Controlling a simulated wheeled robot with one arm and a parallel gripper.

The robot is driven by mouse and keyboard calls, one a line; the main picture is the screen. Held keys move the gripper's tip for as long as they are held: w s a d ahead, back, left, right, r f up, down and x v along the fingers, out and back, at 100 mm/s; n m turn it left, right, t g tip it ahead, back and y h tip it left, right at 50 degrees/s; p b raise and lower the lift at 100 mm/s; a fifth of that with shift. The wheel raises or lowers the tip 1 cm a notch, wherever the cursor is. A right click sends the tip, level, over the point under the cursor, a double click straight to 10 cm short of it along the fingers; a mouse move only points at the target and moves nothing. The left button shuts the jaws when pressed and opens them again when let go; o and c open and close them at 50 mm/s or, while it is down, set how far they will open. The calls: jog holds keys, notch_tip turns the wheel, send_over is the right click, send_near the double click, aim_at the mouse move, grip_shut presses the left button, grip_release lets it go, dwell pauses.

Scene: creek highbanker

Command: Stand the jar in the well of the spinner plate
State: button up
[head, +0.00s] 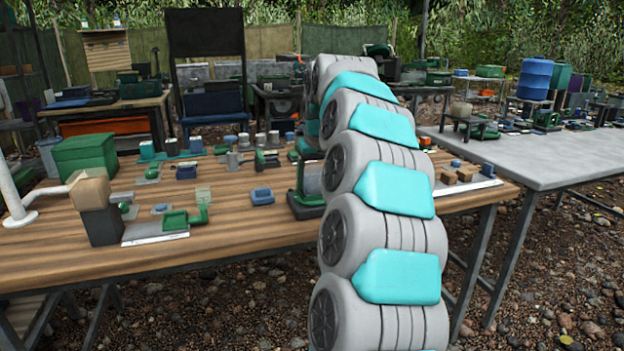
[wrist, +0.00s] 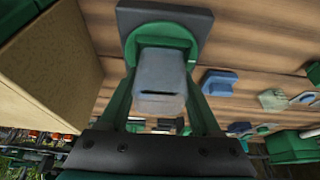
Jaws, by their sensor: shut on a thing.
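The jar (wrist: 161,82) is a blue-grey, blocky piece in the middle of the wrist view. My gripper (wrist: 160,70) is shut on it, with one green finger on each side. Beyond the jar is the spinner plate (wrist: 196,38), a green disc on a dark square base. The jar's far end overlaps the middle of the disc, and its well is hidden. In the head view, part of the dark base (head: 304,210) shows left of my arm, with part of the jar (head: 313,178) above it. I cannot tell whether jar and plate touch.
A small blue dish (head: 262,196) stands left of the plate. A tan-topped stand (head: 92,192) and a green box (head: 84,158) are farther left. Several cups line the table's back. Bare wood (head: 240,232) lies along the front edge. My arm hides much of the table's right part.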

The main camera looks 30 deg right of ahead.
jog(key=shift+f, duration=0.4)
jog(key=o, duration=1.5)
jog(key=shift+s, duration=0.1)
jog(key=shift+o, duration=0.3)
jog(key=shift+r+p, duration=1.55)
jog(key=shift+r, duration=1.25)
notch_tip(320, 180, up, 2)
jog(key=shift+r, duration=0.1)
